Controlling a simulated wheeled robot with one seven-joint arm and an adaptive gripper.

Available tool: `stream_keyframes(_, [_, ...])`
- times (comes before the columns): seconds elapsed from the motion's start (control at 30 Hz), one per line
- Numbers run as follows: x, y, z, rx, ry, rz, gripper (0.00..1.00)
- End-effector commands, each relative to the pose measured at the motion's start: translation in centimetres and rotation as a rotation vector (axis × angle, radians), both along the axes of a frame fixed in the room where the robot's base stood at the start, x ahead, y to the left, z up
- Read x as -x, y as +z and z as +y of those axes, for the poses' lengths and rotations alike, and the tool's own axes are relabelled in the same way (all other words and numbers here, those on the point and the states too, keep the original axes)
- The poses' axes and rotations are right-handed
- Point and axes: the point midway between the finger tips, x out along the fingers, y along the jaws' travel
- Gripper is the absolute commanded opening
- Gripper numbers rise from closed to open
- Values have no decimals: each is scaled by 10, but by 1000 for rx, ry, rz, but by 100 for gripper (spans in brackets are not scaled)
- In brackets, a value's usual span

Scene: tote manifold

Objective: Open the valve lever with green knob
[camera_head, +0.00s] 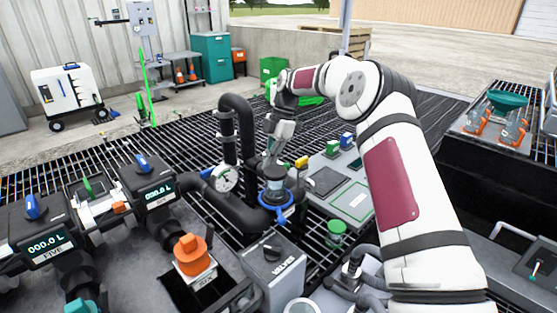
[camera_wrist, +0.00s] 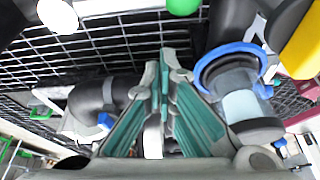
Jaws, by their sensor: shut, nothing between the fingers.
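A round green knob (camera_wrist: 183,5) shows at the top edge of the wrist view, beyond my fingertips and apart from them. Its lever is not clearly visible there. I cannot pick out this knob for certain in the head view. My gripper (camera_wrist: 167,58) has its teal-padded fingers together and empty. In the head view my gripper (camera_head: 269,163) points down over the dark pipework, just above the clear cylinder with a blue ring (camera_head: 276,197). That blue-ringed cylinder (camera_wrist: 228,62) stands right of my fingers in the wrist view.
A white ball (camera_wrist: 57,14) is at the wrist view's upper left. A yellow part (camera_wrist: 302,45) is at the right. In the head view, a dial gauge (camera_head: 224,178) and tall black pipe loop (camera_head: 228,120) stand left of my gripper. An orange-capped valve (camera_head: 191,254) is nearer.

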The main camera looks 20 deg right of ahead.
Motion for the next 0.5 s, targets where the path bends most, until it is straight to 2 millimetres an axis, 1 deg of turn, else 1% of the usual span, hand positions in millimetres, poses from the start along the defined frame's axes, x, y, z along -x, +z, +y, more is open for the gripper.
stream_keyframes(0.03, [2, 3, 12, 0, 5, -1, 0])
stream_keyframes(0.07, [2, 4, 19, 0, 4, -1, 0])
stream_keyframes(0.1, [-1, 12, 12, 1, -2, -4, 0])
stream_keyframes(0.13, [-2, 17, 9, 0, -4, -4, 0])
stream_keyframes(0.5, [-11, 77, -10, 0, -1, -3, 0])
